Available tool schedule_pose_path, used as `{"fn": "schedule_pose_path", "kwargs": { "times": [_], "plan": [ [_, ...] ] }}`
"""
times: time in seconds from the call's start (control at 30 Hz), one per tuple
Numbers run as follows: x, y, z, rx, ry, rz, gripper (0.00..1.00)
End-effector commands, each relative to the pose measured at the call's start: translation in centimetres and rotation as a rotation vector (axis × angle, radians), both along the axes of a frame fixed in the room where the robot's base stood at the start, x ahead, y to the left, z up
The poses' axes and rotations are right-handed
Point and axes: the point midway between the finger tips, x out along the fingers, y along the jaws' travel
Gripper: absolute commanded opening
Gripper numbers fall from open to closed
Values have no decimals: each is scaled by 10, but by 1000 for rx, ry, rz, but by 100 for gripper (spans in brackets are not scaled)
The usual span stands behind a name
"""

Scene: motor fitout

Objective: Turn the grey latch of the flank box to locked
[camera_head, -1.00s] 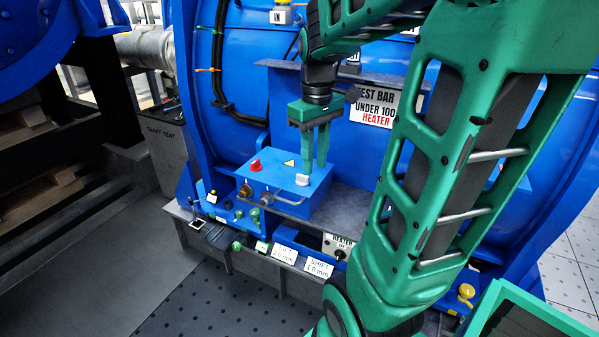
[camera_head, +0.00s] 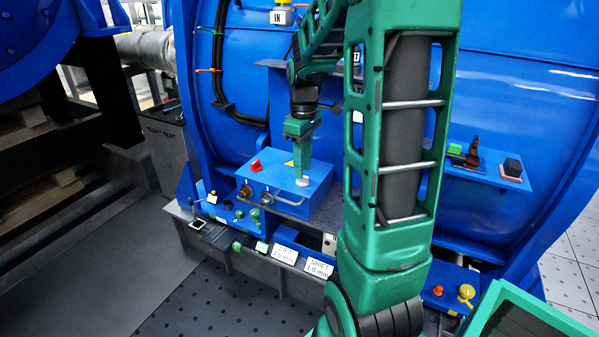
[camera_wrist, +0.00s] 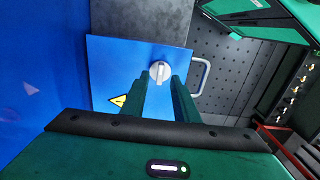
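The flank box (camera_head: 272,197) is a blue box with a yellow warning triangle, a red button and a front bar handle. Its grey latch (camera_head: 302,181) is on the top, near the right side. In the wrist view the latch (camera_wrist: 160,70) shows as a round grey knob with a raised bar, running nearly up and down the picture. My gripper (camera_head: 303,176) points down just over the latch. In the wrist view my gripper (camera_wrist: 162,82) has its fingers apart, one on each side of the latch's line. I cannot tell whether they touch it.
A front handle (camera_wrist: 201,76) sticks out beside the latch. A blue shelf (camera_head: 465,170) with small parts stands to the right. White labels (camera_head: 286,253) and small knobs line the ledge below the box. The blue drum wall rises behind.

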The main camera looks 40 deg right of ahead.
Motion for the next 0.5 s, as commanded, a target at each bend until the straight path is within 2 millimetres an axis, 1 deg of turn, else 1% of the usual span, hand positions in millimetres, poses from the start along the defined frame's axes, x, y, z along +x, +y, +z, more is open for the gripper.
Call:
{"fn": "schedule_pose_path", "kwargs": {
  "times": [0.03,0.1,0.2,0.5],
  "plan": [
    [-1,0,-7,1,3,0,27],
    [0,0,-14,1,1,0,27],
    [0,0,-21,1,1,0,27],
    [0,0,-25,0,0,-1,27]
  ]
}}
